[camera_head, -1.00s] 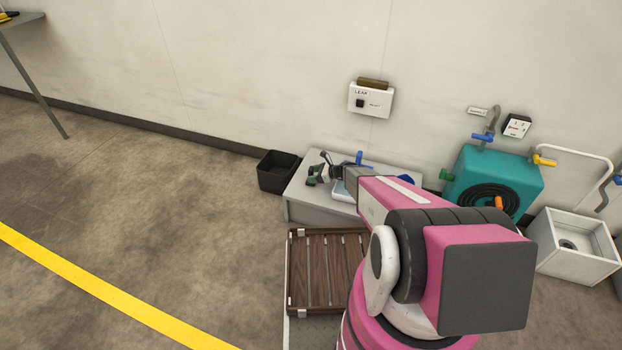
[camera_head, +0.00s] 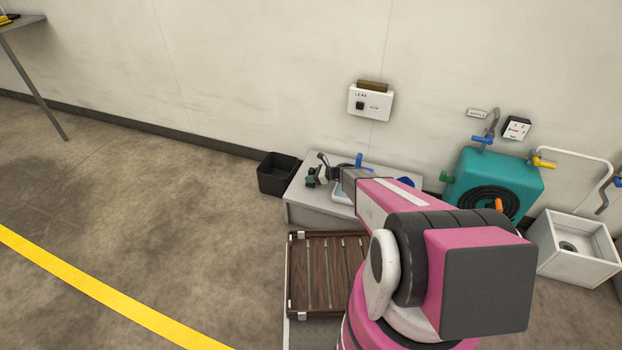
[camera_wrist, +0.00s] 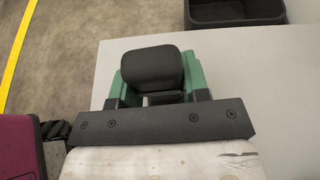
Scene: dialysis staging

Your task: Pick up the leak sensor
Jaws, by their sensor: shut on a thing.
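My gripper (camera_head: 319,171) is low over the left end of the grey table, at the end of my pink arm. The wrist view shows its dark screwed plate and a rounded black part (camera_wrist: 152,70) in front of a green body. The green body, which I take to be the leak sensor (camera_wrist: 196,76), shows on both sides of the black part. The jaws are shut on it. It also appears as a small green and dark piece in the head view (camera_head: 311,179). Its underside is hidden, so I cannot tell whether it touches the table.
A black bin (camera_head: 278,175) stands left of the grey table (camera_head: 308,210). A white box marked LEAK (camera_head: 371,101) hangs on the wall. A teal machine (camera_head: 480,165) and a white basin (camera_head: 572,247) are at right. A slatted wooden tray (camera_head: 325,270) lies nearer me. The left floor is clear.

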